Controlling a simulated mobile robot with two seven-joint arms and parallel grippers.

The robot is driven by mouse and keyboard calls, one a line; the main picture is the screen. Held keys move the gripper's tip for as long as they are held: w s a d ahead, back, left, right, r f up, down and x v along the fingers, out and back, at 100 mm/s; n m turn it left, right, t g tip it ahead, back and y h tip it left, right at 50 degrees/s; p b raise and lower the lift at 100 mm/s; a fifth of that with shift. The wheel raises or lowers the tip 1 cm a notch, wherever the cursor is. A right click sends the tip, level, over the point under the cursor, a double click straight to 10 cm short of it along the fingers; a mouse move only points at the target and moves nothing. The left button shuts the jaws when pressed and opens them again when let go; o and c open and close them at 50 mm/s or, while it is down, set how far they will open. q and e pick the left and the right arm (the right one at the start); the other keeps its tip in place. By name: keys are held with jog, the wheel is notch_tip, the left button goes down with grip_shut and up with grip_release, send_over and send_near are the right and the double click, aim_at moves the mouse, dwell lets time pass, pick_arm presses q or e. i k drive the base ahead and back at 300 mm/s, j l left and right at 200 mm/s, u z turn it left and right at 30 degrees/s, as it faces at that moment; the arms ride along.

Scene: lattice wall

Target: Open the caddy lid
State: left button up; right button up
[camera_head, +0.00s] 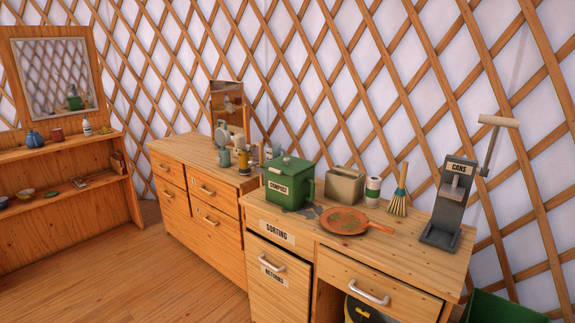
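The green compost caddy (289,190) stands on the wooden sorting counter, toward its left end. It has a white COMPOST label on its front and a handle on its right side. Its green lid (291,166) lies flat on top and looks closed. Neither of my grippers shows in the head view.
On the counter (288,223) to the right are a beige bin (344,186), a white and green roll (373,191), an orange pan (344,221), a brush (398,198) and a grey can crusher (450,205) with a raised lever. A dresser (196,160) with bottles stands behind left. The floor (150,270) at left is clear.

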aim_at(296, 167)
jog(key=i+j+z, duration=0.1)
jog(key=z, duration=0.35)
jog(key=i+j+z, duration=0.15)
jog(key=z, duration=0.25)
jog(key=i+j+z, duration=0.1)
jog(key=i+j, duration=0.25)
jog(key=i+j+z, duration=0.1)
jog(key=i+j, duration=0.2)
jog(key=j, duration=0.15)
jog(key=i+j+z, duration=0.1)
jog(key=i+j, duration=0.2)
jog(key=j, duration=0.15)
